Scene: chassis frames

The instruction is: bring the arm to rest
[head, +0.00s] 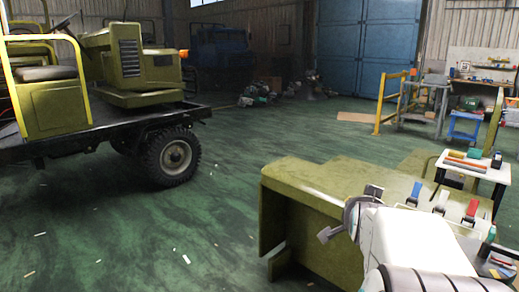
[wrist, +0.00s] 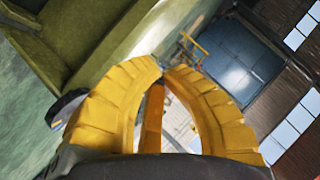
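My gripper (wrist: 165,68) shows in the wrist view as two ribbed yellow fingers. They bow outward and come together at the tips, with no held object visible between them. An orange-brown bar shows in the gap behind the tips, and I cannot tell what it belongs to. In the head view my white arm reaches in at the lower right, over the olive-green chassis part (head: 320,195). My fingers cannot be made out there.
Several coloured clips (head: 415,192) sit on the green part beside my arm. A small white table (head: 478,172) with coloured blocks stands at the right. A green truck (head: 135,75) stands at the left. A yellow rail (head: 380,105) is farther back. The middle floor is mostly clear.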

